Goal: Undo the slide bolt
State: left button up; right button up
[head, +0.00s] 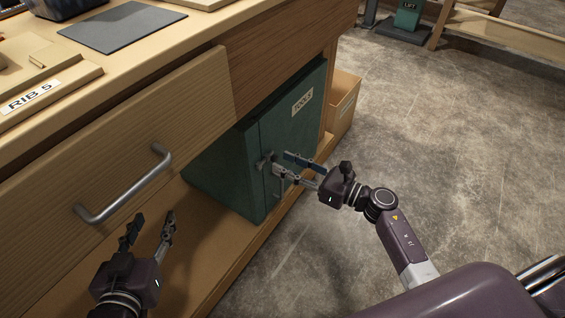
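A green cabinet (225,165) labelled TOOLS stands under the workbench, its door shut. A small grey metal fitting (264,161), apparently the slide bolt, is at the door's left edge. A thin upright handle (277,188) shows just below it. My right gripper (279,161) reaches in from the right with its fingers apart, tips right beside the fitting. I cannot tell whether they touch it, and they hide part of it. My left gripper (152,219) is open and empty at the lower left, below the drawer handle.
A wide wooden drawer (100,150) with a grey bar handle (125,188) juts out left of the cabinet. A cardboard box (343,103) stands behind the cabinet. The bench's lower shelf (190,245) is bare in front. Concrete floor (450,150) is clear to the right.

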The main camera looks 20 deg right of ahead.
jog(key=shift+x, duration=0.85)
grip_shut()
